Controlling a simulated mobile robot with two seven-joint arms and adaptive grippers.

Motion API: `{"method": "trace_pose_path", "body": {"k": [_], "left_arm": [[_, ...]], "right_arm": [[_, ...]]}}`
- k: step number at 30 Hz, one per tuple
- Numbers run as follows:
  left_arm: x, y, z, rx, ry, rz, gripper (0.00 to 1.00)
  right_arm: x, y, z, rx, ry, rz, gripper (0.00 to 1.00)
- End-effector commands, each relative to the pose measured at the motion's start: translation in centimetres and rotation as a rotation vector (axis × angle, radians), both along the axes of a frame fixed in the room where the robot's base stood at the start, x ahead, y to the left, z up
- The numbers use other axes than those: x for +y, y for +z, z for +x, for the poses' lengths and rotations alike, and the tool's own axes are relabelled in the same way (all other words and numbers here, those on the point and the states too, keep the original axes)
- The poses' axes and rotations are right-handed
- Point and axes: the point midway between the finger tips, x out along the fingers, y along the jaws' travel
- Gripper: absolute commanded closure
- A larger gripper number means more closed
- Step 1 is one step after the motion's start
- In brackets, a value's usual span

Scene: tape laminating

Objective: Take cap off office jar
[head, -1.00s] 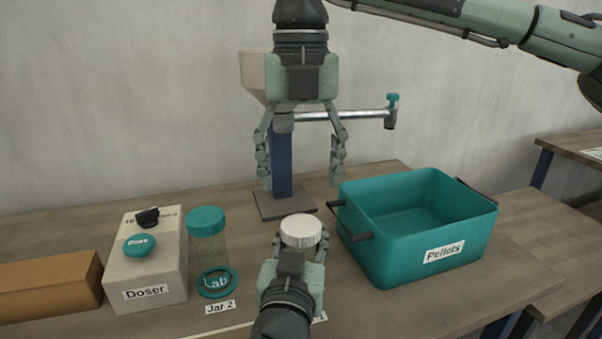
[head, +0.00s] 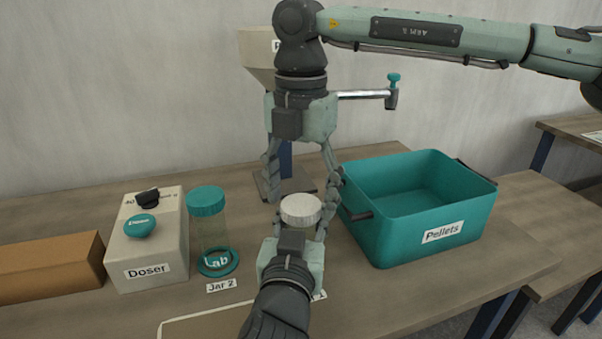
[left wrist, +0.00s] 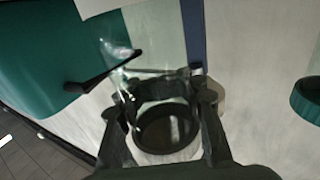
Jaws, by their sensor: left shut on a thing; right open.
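A jar with a white ribbed cap (head: 301,208) stands at the front middle of the table in the head view. Its body and front label are mostly hidden behind my left gripper (head: 296,235). My left gripper comes from below and is shut around the jar's body under the cap. In the left wrist view its fingers hold the clear glass jar (left wrist: 125,82), with a dark round shape between them. My right gripper (head: 303,190) hangs from above, open, with its fingers spread on either side, just above and behind the cap. The cap sits on the jar.
A second jar with a teal cap (head: 207,201) and a "Lab" ring stands left, behind a "Jar 2" label. Left of it are a doser (head: 150,272) and a brown box (head: 50,268). A teal Pellets bin (head: 400,236) stands close on the right. A hopper stand is behind.

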Motion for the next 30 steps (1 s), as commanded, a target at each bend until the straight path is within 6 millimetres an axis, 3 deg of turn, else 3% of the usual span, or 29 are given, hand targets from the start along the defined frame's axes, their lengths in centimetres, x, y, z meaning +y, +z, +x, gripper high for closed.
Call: {"method": "trace_pose_path", "body": {"k": [10, 23, 27, 30], "left_arm": [[0.00, -0.02, 0.00, 0.000, 0.000, 0.000, 1.00], [0.00, -0.02, 0.00, 0.000, 0.000, 0.000, 1.00], [0.01, -0.02, 0.00, 0.000, 0.000, 0.000, 1.00], [0.01, -0.03, 0.00, 0.000, 0.000, 0.000, 1.00]], "right_arm": [[-0.02, -0.57, 0.00, 0.000, 0.001, 0.000, 0.32], [-0.03, -0.53, 0.01, 0.000, 0.001, 0.000, 0.84], [-0.01, -0.54, 0.00, 0.000, 0.053, 0.000, 0.84], [0.02, -0.56, -0.01, 0.001, 0.218, 0.002, 0.84]]}}
